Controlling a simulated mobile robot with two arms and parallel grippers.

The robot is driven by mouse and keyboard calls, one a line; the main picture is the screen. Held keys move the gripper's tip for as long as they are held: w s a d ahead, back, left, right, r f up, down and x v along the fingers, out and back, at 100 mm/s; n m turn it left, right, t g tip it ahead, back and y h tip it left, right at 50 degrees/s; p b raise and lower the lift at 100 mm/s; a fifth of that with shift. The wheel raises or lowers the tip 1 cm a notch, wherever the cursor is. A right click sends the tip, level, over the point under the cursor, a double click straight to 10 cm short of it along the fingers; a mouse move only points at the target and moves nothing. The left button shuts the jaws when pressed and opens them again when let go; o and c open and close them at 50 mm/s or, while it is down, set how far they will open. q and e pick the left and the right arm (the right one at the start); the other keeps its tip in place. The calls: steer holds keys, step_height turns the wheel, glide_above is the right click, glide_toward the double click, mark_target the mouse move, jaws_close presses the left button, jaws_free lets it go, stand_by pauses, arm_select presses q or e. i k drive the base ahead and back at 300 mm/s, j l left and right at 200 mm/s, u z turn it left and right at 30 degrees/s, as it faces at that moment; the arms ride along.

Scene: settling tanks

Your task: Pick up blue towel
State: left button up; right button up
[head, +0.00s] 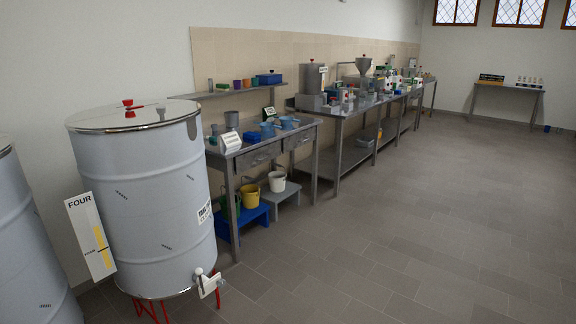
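I cannot make out a blue towel for certain. A small dark blue item (252,137) lies on the near metal table (262,155), beside a white sign. It is too small to tell whether it is cloth. Light blue containers (267,129) stand to its right on the same table. Neither of my grippers is in view.
A large metal tank (140,200) on red legs, with a tap at its lower front, stands at the left before the table. Buckets (277,181) on low stools stand under the table. Longer benches (345,115) run along the wall. The tiled floor (400,220) at right is clear.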

mark_target(250, 135)
steer(key=i, duration=2.95)
